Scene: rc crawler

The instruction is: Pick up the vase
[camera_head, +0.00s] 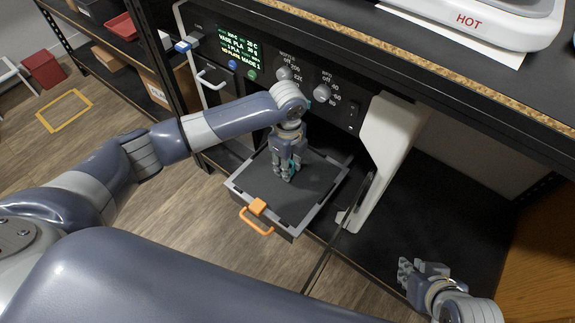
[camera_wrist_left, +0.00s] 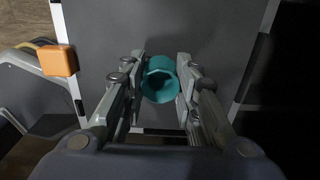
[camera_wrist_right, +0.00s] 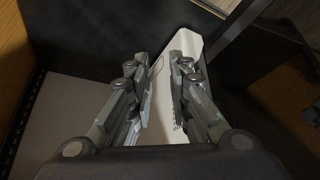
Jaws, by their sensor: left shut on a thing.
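The vase (camera_wrist_left: 160,80) is small and teal, with an open top seen from above in the left wrist view. It is between the fingers of my left gripper (camera_wrist_left: 160,84), which is shut on it. In the head view my left gripper (camera_head: 286,172) points down over the grey plate (camera_head: 318,186) of the pulled-out drawer, and mostly hides the vase. I cannot tell whether the vase touches the plate. My right gripper (camera_wrist_right: 160,82) is open and empty, out over the black surface at the lower right of the head view.
The drawer has an orange handle (camera_head: 257,226). Behind it stands the machine's panel with knobs (camera_head: 322,93) and a green-text screen (camera_head: 239,48). A white upright (camera_head: 386,150) stands right of the drawer. A shelf edge (camera_head: 420,62) hangs above. The black surface (camera_head: 450,200) at right is mostly clear.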

